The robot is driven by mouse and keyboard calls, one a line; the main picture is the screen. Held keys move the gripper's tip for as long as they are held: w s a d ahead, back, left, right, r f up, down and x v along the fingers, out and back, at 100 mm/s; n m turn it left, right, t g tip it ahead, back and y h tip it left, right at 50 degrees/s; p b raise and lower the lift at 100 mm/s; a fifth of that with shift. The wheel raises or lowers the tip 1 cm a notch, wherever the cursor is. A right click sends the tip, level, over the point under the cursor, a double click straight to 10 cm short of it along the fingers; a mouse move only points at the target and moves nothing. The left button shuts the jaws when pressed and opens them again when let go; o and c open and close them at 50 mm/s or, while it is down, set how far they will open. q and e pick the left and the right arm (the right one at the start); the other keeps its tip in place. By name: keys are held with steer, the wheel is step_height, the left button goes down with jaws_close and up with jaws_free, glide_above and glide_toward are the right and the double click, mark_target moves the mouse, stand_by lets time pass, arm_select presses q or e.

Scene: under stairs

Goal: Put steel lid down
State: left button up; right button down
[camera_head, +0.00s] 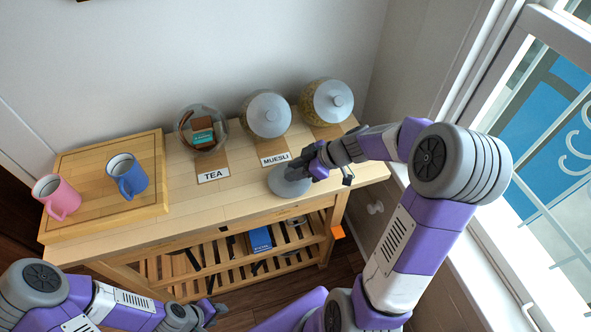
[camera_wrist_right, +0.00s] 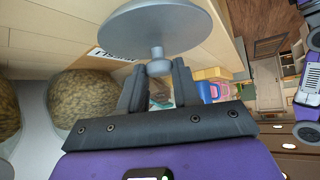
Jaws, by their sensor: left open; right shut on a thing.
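The steel lid (camera_head: 284,183) is a round grey disc with a knob, over the table top in front of the MUESLI label (camera_head: 275,159). My right gripper (camera_head: 300,170) is shut on its knob. In the right wrist view the knob of the lid (camera_wrist_right: 168,27) sits between the fingertips of the right gripper (camera_wrist_right: 158,72). I cannot tell whether the lid touches the wood. The glass jar (camera_head: 203,130) behind the TEA label (camera_head: 213,175) has no lid and holds small packets. My left gripper (camera_head: 212,312) is open and empty, low in front of the table.
Two lidded jars (camera_head: 267,118) (camera_head: 328,104) stand at the back right. A pink mug (camera_head: 58,197) and a blue mug (camera_head: 127,178) stand on a wooden board (camera_head: 90,165) at left. The wooden table (camera_head: 215,207) is clear at front centre. A window is at right.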

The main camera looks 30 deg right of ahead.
steer(key=shift+f, duration=0.1)
steer(key=c, duration=0.8)
jaws_free()
steer(key=shift+r, duration=0.4)
steer(key=p+v, duration=0.1)
steer(key=v, duration=1)
steer(key=shift+s+d, duration=0.3)
steer(key=shift+r, duration=0.1)
